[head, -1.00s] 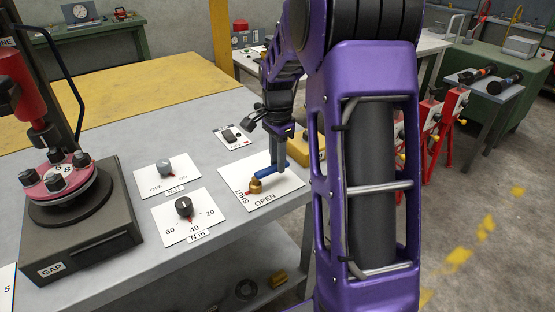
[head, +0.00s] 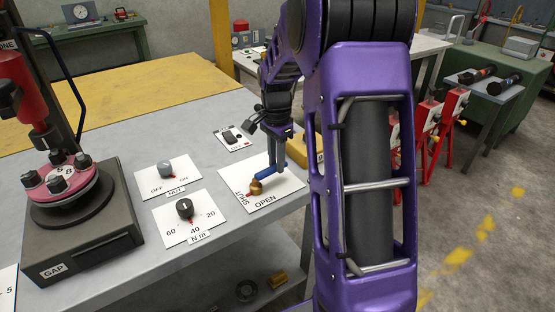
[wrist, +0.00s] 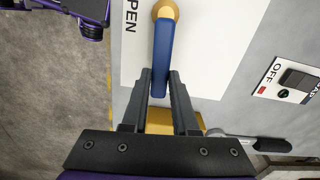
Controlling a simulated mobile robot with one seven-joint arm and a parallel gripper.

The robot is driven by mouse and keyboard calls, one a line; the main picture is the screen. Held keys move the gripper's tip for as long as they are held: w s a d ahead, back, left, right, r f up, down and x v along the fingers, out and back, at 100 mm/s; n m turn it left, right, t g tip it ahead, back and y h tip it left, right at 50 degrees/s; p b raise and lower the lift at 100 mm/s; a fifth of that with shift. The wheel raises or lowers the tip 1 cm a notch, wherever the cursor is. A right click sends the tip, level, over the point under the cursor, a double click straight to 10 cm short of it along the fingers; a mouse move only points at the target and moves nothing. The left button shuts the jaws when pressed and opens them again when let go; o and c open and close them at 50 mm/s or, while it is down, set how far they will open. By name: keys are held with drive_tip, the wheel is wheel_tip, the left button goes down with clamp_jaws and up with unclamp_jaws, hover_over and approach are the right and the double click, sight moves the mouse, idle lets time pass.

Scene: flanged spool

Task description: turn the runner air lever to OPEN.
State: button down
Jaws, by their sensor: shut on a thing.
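The runner air lever has a blue handle (head: 265,176) on a brass hub (head: 256,187). It stands on a white plate (head: 289,186) marked SHUT at the left and OPEN at the front. In the head view the handle points from the hub to the back right, away from both words. My gripper (head: 276,166) reaches down to the handle's outer end. In the wrist view my gripper (wrist: 161,76) has one finger on each side of the blue handle (wrist: 163,55), shut on it. The word OPEN (wrist: 130,16) lies left of the handle there.
Left of the plate are a Nm dial (head: 184,208) and a nut switch (head: 165,169). A small switch plate (head: 233,138) lies behind. A yellow block (head: 319,150) sits close behind my gripper. The GAP machine (head: 82,245) stands at the left.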

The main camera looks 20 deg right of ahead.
drive_tip(key=w+n+p, duration=0.1)
drive_tip(key=n, duration=0.1)
drive_tip(key=w+a+n+p, duration=0.1)
drive_tip(key=n, duration=0.1)
drive_tip(key=shift+w+r, duration=0.15)
drive_tip(key=n, duration=0.1)
drive_tip(key=w+a+n+p, duration=0.1)
drive_tip(key=n, duration=0.1)
drive_tip(key=a+n+p, duration=0.1)
drive_tip(key=shift+w+n, duration=0.4)
drive_tip(key=a+n, duration=0.1)
drive_tip(key=n, duration=0.1)
drive_tip(key=w+a+n+p, duration=0.1)
drive_tip(key=n, duration=0.1)
drive_tip(key=shift+a, duration=0.3)
drive_tip(key=shift+s+a+n+p, duration=0.1)
drive_tip(key=shift+a+n+p, duration=0.2)
drive_tip(key=shift+a+n, duration=0.55)
drive_tip(key=shift+a+n+p, duration=0.3)
drive_tip(key=shift+n, duration=0.95)
drive_tip(key=c, duration=0.7)
unclamp_jaws()
wheel_tip(320, 180, up, 17)
drive_tip(key=shift+r+p, duration=0.1)
drive_tip(key=shift+p, duration=0.7)
